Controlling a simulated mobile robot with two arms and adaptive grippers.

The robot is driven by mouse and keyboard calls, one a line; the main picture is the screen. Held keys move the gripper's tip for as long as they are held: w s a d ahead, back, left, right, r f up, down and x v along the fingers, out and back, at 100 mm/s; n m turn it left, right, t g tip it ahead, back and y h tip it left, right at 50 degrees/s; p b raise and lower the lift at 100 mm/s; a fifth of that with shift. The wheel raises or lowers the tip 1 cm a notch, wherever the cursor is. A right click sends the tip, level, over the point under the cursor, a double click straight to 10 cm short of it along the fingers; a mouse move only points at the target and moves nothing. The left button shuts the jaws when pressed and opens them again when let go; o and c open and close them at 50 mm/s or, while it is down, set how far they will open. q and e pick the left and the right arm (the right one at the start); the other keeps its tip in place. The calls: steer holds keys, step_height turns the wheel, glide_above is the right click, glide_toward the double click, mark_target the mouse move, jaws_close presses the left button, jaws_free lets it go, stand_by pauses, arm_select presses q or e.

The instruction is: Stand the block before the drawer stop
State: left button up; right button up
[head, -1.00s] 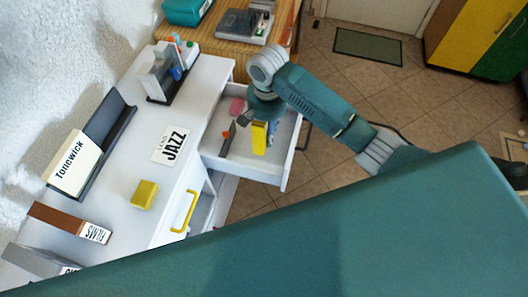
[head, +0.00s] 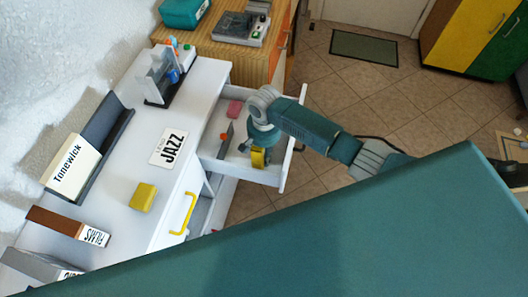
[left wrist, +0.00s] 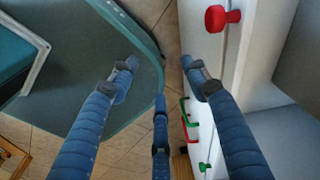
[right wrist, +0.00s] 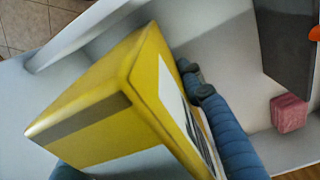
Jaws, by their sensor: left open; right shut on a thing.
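My right gripper (head: 262,138) is shut on a yellow block (head: 259,157) with a dark stripe and a white label. It holds the block over or in the open white drawer (head: 283,172), near the drawer's lower right corner. The block fills much of the right wrist view (right wrist: 110,95); whether it touches the drawer floor I cannot tell. A dark grey plate (head: 226,139), possibly the drawer stop, stands in the drawer to the left of the block. It also shows in the right wrist view (right wrist: 288,40). My left gripper (left wrist: 160,82) is open and empty beside a white front.
A pink block (head: 234,108) and a small orange-red ball (head: 224,137) are in the drawer. A red knob (left wrist: 217,18) is near my left gripper.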

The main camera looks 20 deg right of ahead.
steer(key=o, duration=1.2)
steer(key=shift+f, duration=0.1)
steer(key=shift+c, duration=0.2)
step_height(320, 180, up, 12)
steer(key=shift+r, duration=0.15)
steer(key=shift+s, duration=0.1)
